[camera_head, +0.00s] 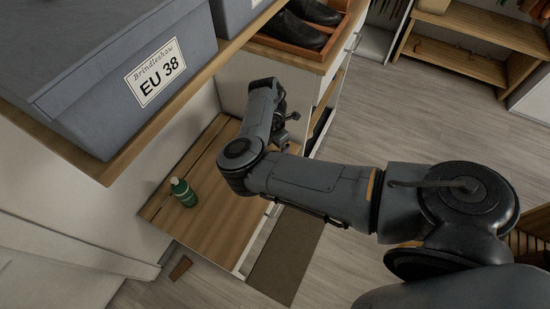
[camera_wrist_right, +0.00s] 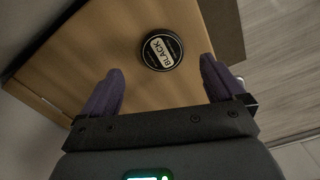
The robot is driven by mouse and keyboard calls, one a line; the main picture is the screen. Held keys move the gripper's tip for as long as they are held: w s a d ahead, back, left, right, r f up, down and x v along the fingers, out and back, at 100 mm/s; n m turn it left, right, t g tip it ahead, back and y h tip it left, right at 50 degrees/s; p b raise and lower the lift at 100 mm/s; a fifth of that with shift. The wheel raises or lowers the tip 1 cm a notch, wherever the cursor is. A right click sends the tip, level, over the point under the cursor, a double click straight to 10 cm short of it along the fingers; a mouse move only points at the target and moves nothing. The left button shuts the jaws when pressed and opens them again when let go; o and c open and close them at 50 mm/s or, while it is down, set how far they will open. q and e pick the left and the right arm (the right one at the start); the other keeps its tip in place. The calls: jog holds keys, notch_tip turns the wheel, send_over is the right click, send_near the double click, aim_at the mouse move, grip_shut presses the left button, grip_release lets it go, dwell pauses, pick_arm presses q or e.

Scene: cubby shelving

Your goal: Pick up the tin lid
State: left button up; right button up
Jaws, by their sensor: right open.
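A round black tin top with a pale label reading "BLACK" (camera_wrist_right: 161,49) lies flat on a wooden surface (camera_wrist_right: 95,50) in the right wrist view. I cannot tell whether it is a loose lid or a whole tin. My right gripper (camera_wrist_right: 161,66) is open. Its two purple fingers are spread wide, left and right of the tin in the picture, and nothing is between them. In the head view my right arm reaches in from the right over the low wooden bench. The tin is not visible there. My left gripper is not in view.
A grey box marked EU 38 (camera_head: 110,70) sits on a shelf above the bench. Dark shoes (camera_head: 291,32) rest in a wooden tray nearby. The floor to the right is mostly clear.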

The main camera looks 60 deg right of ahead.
notch_tip(320, 180, down, 5)
jog(key=shift+s+r+b, duration=0.1)
jog(key=shift+s+b, duration=0.05)
jog(key=shift+b, duration=1.1)
jog(key=shift+c, duration=1.3)
jog(key=c, duration=0.8)
